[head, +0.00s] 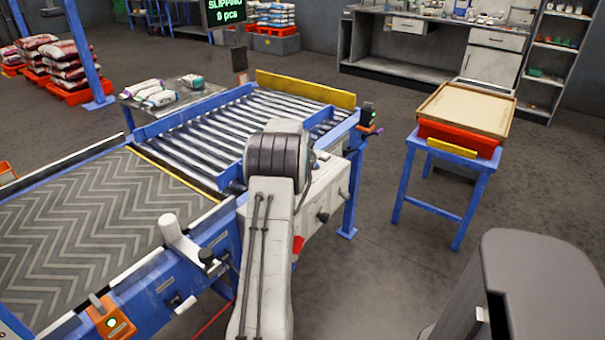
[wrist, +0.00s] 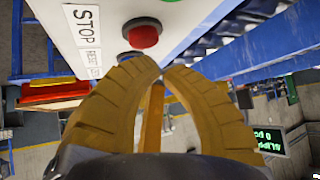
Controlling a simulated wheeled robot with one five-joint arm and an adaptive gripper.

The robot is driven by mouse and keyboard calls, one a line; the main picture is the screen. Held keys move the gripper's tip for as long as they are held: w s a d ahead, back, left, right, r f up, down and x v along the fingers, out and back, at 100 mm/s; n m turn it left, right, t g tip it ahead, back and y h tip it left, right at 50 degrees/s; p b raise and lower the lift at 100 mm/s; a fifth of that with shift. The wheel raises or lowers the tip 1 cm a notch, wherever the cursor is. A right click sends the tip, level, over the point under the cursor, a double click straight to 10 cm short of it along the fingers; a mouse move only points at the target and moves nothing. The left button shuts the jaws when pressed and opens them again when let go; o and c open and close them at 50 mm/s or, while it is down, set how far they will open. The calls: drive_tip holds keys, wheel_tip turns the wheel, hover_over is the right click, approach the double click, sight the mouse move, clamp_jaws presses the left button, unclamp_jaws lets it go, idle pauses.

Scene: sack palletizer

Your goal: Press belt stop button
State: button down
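A round red button (wrist: 140,33) in a dark collar sits on a white panel (wrist: 60,30) in the wrist view. A label reading STOP (wrist: 85,25) is left of it, with a smaller label partly legible as RESET below. My gripper (wrist: 160,70) has two yellow ribbed fingers, with the tips together just below the button in the picture. Nothing shows gripped, and I cannot tell whether the tips touch the button. In the head view my arm hides the gripper; a white control box (head: 328,190) shows beside the arm.
A roller conveyor (head: 250,120) and a chevron belt (head: 90,215) lie beyond and left of my arm. A blue stand (head: 440,205) with a red crate (head: 455,138) is at the right. A sign (head: 226,10) reads SLIPPING, 0 pcs. Open floor lies between conveyor and stand.

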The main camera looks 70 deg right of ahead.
drive_tip(key=shift+f+b, duration=0.95)
drive_tip(key=shift+f, duration=0.1)
idle(1.2)
drive_tip(key=shift+r, duration=0.15)
drive_tip(key=shift+r+p, duration=0.6)
drive_tip(key=shift+r, duration=0.3)
drive_tip(key=shift+r+p, duration=1.6)
drive_tip(key=shift+r, duration=0.85)
